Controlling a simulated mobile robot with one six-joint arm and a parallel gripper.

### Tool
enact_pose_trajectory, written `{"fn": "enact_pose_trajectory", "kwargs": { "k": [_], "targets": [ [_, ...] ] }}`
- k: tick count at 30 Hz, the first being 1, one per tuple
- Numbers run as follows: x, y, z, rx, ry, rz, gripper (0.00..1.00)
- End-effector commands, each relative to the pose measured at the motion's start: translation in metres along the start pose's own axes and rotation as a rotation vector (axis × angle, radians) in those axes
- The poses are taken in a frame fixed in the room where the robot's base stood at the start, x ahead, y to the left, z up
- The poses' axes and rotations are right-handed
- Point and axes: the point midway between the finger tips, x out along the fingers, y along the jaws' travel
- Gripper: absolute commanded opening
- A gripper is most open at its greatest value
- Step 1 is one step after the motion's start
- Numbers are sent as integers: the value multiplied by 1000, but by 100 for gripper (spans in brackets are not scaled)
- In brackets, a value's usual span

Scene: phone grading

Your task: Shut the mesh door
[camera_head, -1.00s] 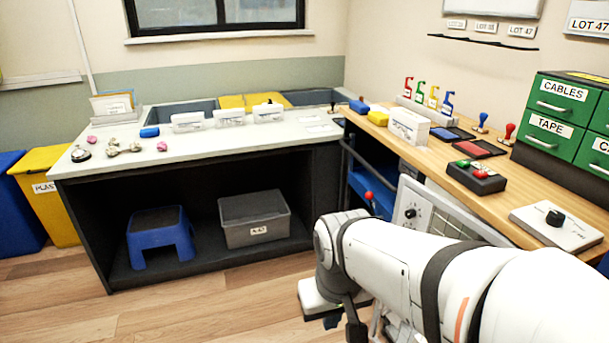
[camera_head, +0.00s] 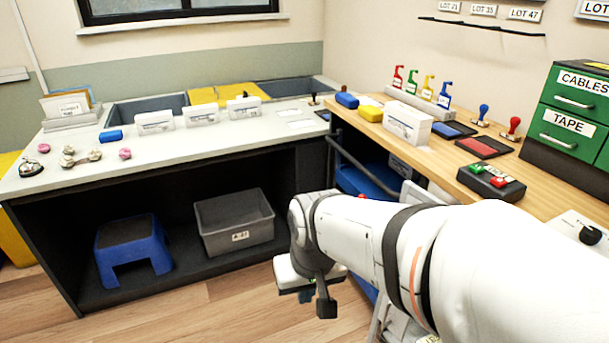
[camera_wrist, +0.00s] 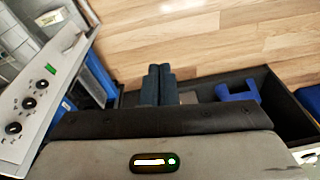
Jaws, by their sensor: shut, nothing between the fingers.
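My gripper shows in the wrist view as two dark fingers (camera_wrist: 158,84) pressed together, with nothing between them. They hang above the wooden floor and are apart from anything I can make out. In the head view my arm crosses the front and hides much of the area below the wooden bench. A pale framed edge (camera_head: 418,193) shows just above my arm, and I cannot tell for sure that it is the mesh door. The wrist view shows a light panel with dark knobs (camera_wrist: 30,110) at the left, beside blue things. How far the door stands open is hidden.
The wooden bench (camera_head: 545,196) bears bottles, stamps, ink pads and a button box. The pale counter (camera_head: 215,137) stands at the left, with a blue step stool (camera_head: 133,250) and a grey bin (camera_head: 235,222) beneath. Free floor (camera_head: 215,315) lies before it.

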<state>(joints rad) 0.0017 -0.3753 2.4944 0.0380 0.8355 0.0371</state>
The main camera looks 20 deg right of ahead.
Motion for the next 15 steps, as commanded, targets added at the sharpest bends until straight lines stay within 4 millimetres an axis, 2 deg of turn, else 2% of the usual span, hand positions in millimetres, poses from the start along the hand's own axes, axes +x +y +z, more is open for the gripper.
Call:
{"fn": "enact_pose_trajectory", "kwargs": {
  "k": [5, 8, 11, 15],
  "targets": [
    [27, -19, -67, 315, 152, -117, 0],
    [46, -25, -117, 588, 272, -194, 0],
    [67, -17, -161, 872, 398, -246, 0],
    [95, 12, -206, 1255, 599, -283, 0]
  ]
}}
